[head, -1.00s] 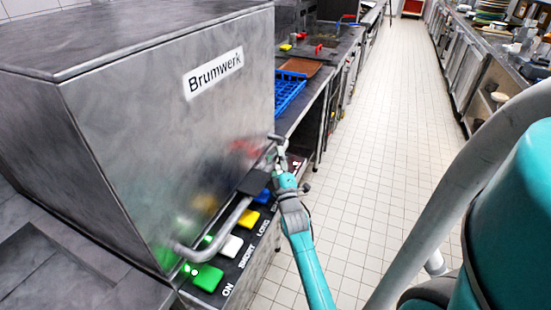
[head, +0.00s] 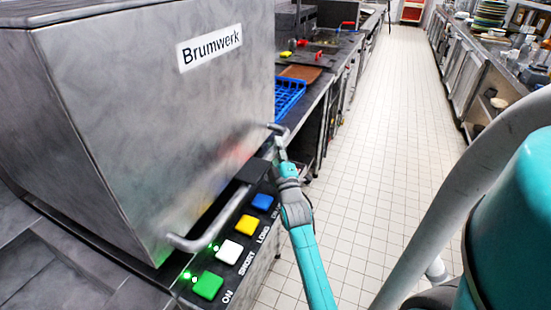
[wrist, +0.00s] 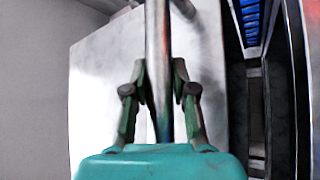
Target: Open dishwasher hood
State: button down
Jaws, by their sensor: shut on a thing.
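The dishwasher hood (head: 140,130) is a large grey metal box labelled "Brumwerk" at the left of the head view. Its bar handle (head: 228,212) runs along the front near the bottom edge. My gripper (head: 279,150) is shut on the handle near its far end. In the wrist view my gripper (wrist: 160,92) has one finger on each side of the metal bar (wrist: 158,45). The hood sits slightly raised, with its lower edge just above the button panel. The inside of the dishwasher is hidden.
Green (head: 208,286), white (head: 229,251), yellow (head: 246,225) and blue (head: 263,202) buttons sit below the handle. A blue rack (head: 289,93) stands on the counter beyond. The tiled floor (head: 375,130) on the right is clear.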

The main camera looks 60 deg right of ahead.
notch_tip(320, 180, up, 30)
jog(key=shift+r, duration=0.15)
dwell(0.4)
